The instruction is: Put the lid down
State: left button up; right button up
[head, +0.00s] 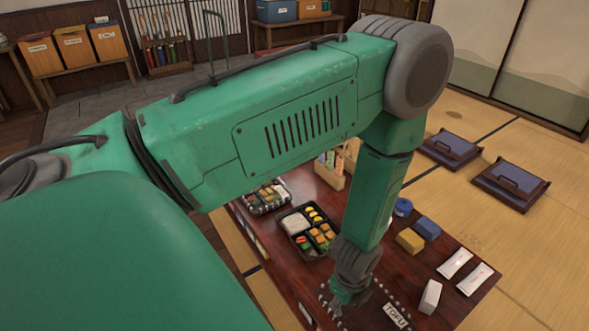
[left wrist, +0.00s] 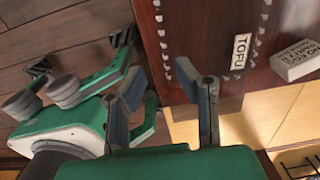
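My left gripper (head: 343,297) hangs over the near part of the dark table, above a dotted white outline beside the TOFU label (head: 397,315). In the left wrist view my left gripper (left wrist: 162,78) has its two fingers apart, with nothing visible between them. The outline there encloses what looks like bare dark wood, and the TOFU label (left wrist: 241,51) is at its right side. I can make out no lid in either view; a clear one might escape me. An open black bento box (head: 309,229) with food sits behind the gripper.
A second, patterned box (head: 265,199) stands further back. A wooden holder (head: 332,172) is partly hidden by my arm. Yellow (head: 410,240) and blue (head: 427,228) blocks, a white carton (head: 430,297) and white packets (head: 455,263) lie right of the gripper. Floor cushions lie beyond the table.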

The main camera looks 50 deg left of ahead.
pick_arm(q)
jog(key=s+a+r+n, duration=0.1)
jog(key=s+a+n, duration=0.1)
jog(key=s+n, duration=0.6)
jog(key=s+a+r+n, duration=0.2)
jog(key=s+n, duration=0.6)
jog(key=n, duration=0.2)
jog(key=shift+s+a, duration=0.15)
jog(key=shift+s, duration=0.05)
jog(key=shift+r, duration=0.1)
